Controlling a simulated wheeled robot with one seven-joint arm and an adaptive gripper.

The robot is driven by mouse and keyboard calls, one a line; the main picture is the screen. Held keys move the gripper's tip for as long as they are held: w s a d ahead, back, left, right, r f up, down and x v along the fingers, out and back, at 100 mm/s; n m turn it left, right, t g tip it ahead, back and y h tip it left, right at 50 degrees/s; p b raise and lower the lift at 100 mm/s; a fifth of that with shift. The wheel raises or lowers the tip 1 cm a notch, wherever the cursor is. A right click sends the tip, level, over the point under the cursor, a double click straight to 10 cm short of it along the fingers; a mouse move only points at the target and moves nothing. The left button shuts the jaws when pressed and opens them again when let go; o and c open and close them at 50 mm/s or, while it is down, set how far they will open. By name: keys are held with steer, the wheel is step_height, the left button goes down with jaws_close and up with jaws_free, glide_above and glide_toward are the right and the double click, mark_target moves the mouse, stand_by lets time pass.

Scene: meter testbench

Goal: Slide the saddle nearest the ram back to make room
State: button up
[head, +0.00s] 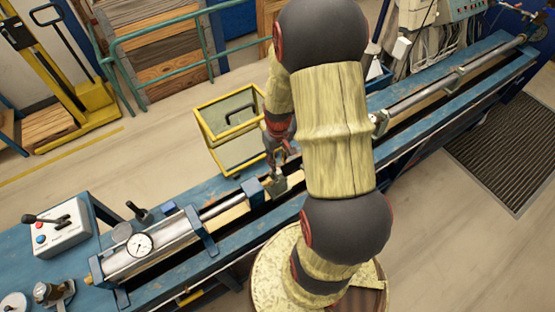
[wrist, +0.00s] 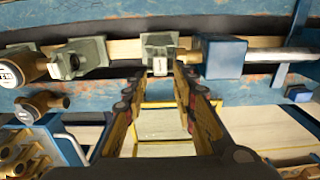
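The saddle nearest the ram, a small grey-green block, sits on the bench rail just below my gripper in the head view (head: 275,186). It also shows in the wrist view (wrist: 160,50), close beside a blue block (wrist: 222,56) at the ram's rod (wrist: 286,55). A second grey-green saddle (wrist: 82,57) stands further left on the rail in the wrist view. My gripper (wrist: 158,76) is open, its two fingers apart on either side of the nearest saddle. Contact with it cannot be told. The ram (head: 150,252) with a dial gauge lies at the lower left in the head view.
The blue bench (head: 172,227) runs diagonally with a long slot. A yellow-framed bin (head: 230,130) stands behind it. A control box (head: 62,228) with a lever is at the left. My arm hides the middle of the bench in the head view.

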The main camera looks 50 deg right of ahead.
mark_target(278, 181)
steer(key=shift+s+f, duration=0.15)
steer(key=shift+f, duration=0.45)
step_height(278, 181, down, 7)
steer(key=shift+r+p, duration=0.2)
steer(key=shift+p, duration=0.1)
steer(key=shift+c, duration=1)
jaws_close()
